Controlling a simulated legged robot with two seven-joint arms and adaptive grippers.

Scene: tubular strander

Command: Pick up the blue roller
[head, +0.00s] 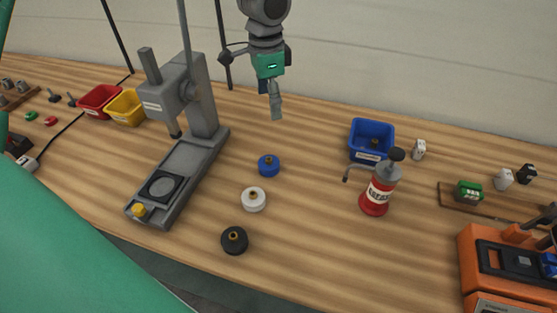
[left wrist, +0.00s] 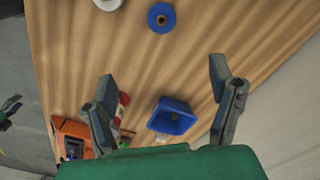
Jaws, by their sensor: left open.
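The blue roller (head: 269,166) is a short round spool with a brass-coloured centre, lying flat on the wooden bench. It also shows at the top of the left wrist view (left wrist: 162,17). My left gripper (head: 273,103) is open and empty, with its fingers pointing down, above the bench and behind the roller. In the left wrist view its two grey fingers (left wrist: 162,74) stand wide apart, and the roller lies beyond them, not between them.
A white roller (head: 254,199) and a black roller (head: 235,240) lie in front of the blue one. A grey press stand (head: 182,160) is to the left. A blue bin (head: 371,140) and a red bottle (head: 377,195) are to the right. An orange machine (head: 497,260) stands at far right.

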